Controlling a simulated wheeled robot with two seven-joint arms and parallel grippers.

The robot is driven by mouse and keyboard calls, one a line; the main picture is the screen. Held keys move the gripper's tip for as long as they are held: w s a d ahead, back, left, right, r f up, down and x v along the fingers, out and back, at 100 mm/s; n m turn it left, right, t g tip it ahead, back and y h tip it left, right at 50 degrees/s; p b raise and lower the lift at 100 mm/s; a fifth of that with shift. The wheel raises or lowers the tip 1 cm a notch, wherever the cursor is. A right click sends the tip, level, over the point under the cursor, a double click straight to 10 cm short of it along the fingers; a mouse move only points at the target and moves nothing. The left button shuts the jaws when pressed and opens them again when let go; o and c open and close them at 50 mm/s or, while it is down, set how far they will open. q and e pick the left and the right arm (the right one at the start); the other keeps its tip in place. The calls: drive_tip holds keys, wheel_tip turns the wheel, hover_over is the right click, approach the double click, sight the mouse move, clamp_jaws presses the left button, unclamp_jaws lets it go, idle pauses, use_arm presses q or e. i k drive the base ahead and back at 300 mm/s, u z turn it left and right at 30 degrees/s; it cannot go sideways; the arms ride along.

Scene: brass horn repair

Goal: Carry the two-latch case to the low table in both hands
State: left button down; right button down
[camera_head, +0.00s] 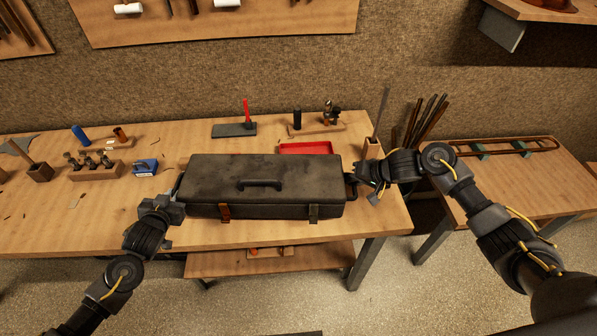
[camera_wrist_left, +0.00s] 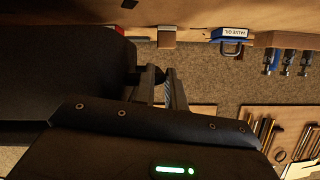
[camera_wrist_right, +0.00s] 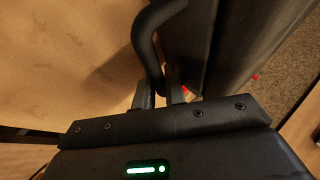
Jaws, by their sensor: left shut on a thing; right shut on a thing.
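The dark two-latch case (camera_head: 262,180) is level over the front of the workbench, lid down, with a top handle (camera_head: 260,183). Its front has a brown latch (camera_head: 224,212) and a duller latch (camera_head: 313,213). My left gripper (camera_head: 174,205) is shut at the case's left end; the case also fills the left of the left wrist view (camera_wrist_left: 60,65), but the grip is partly hidden. My right gripper (camera_head: 356,178) is shut on the curved right end handle (camera_wrist_right: 148,45). I cannot tell whether the case touches the bench. A lower table (camera_head: 553,185) stands at the right.
A red tray (camera_head: 305,148), a dark block with a red upright (camera_head: 235,129) and a wooden tool holder (camera_head: 97,171) are on the workbench (camera_head: 80,235). Bent brown tubing (camera_head: 505,143) lies at the lower table's back. Its front is clear. Rods (camera_head: 428,118) stand between the tables.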

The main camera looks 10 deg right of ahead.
sight(527, 189)
drive_tip(key=z, duration=0.65)
drive_tip(key=k, duration=0.9)
drive_tip(key=z, duration=1.15)
drive_tip(key=k, duration=0.5)
drive_tip(key=z, duration=0.5)
drive_tip(key=i, duration=0.6)
drive_tip(key=z, duration=0.45)
drive_tip(key=i, duration=1.1)
drive_tip(key=z, duration=0.2)
drive_tip(key=i, duration=2.2)
drive_tip(key=u, duration=0.75)
drive_tip(key=i, duration=0.7)
drive_tip(key=u, duration=0.75)
